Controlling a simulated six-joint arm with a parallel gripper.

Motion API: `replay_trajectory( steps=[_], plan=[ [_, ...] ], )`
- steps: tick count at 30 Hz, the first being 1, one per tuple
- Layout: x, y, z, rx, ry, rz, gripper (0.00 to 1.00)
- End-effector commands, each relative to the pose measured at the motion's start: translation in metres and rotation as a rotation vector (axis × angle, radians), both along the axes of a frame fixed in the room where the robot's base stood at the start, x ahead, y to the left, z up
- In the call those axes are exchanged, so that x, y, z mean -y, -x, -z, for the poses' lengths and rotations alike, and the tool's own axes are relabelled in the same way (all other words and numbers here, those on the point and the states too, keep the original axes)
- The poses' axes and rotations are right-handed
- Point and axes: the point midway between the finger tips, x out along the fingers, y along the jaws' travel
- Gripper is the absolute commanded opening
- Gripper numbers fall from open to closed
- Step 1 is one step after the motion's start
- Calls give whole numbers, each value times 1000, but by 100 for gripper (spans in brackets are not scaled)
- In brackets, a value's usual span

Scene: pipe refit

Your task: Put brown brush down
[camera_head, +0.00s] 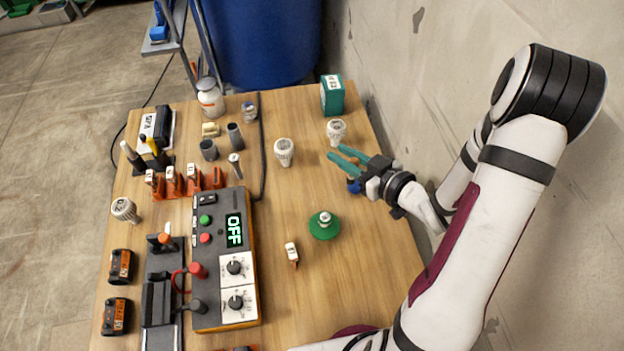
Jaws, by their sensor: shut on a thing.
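My gripper (340,154) is over the right side of the wooden table, its two teal fingers pointing left. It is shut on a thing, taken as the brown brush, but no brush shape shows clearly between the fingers. A white ribbed piece with a round cap (336,130) is just beyond the fingertips; I cannot tell whether they touch it. A similar white piece (285,151) stands apart to the left.
The table (285,208) is clear left of my gripper. A green disc (324,226) and a small white-tagged piece (292,252) lie nearer. A teal box (332,95) stands at the back right. A control box reading OFF (207,268) and an orange rack (190,185) are left.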

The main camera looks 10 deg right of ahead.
Motion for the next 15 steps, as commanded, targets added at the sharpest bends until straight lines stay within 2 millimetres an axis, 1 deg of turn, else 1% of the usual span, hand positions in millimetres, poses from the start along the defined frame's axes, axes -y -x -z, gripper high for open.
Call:
replay_trajectory(
  steps=[1,3,6,10,15],
  plan=[
    [-18,-6,11,-7,-3,-11,0],
    [-37,-16,24,-5,-1,-9,0],
    [-57,-28,38,-3,2,-6,0],
    [-69,-36,50,-2,2,-1,0],
    [-69,-37,82,-4,3,2,0]
  ],
)
